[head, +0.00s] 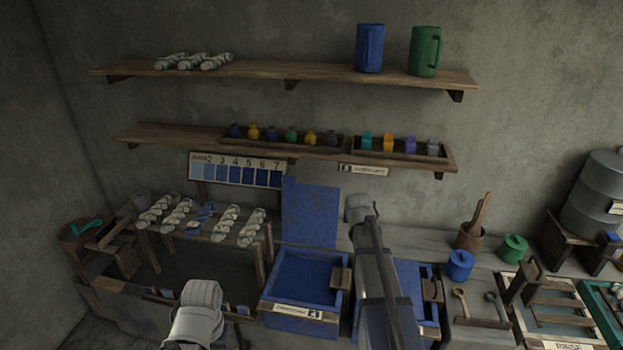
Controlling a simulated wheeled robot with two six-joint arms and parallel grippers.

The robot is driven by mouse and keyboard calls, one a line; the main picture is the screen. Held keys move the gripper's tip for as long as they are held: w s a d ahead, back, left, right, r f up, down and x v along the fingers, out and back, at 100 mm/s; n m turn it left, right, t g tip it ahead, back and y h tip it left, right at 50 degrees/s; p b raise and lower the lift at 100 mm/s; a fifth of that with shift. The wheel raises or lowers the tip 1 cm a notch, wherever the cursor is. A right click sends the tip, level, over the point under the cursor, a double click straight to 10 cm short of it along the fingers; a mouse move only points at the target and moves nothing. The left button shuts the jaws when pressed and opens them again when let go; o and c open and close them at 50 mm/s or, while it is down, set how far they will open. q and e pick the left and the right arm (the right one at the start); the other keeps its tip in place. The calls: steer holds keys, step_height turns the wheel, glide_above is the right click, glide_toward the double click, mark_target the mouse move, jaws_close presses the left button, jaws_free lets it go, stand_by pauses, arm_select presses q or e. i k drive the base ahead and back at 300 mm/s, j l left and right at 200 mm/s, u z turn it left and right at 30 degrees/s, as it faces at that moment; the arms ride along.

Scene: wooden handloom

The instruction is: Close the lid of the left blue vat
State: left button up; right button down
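The left blue vat (305,317) stands on the floor-level row in the middle of the head view. Its blue lid (310,214) stands raised, close to upright, at the vat's back edge, so the vat is open and its blue inside shows. A wooden block (340,279) sits at the vat's right rim. My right arm rises just right of this vat, apart from the lid in the picture. My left arm shows at the bottom, left of the vat. I see no fingers of either gripper.
A second blue vat (429,312) is partly hidden behind my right arm. A table with yarn skeins (178,211) stands left. Shelves (290,81) hang above. A blue pot (460,265) and wooden tools stand right.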

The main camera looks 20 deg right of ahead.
mark_target(310, 212)
steer(key=i+j, duration=0.1)
steer(key=i, duration=1.15)
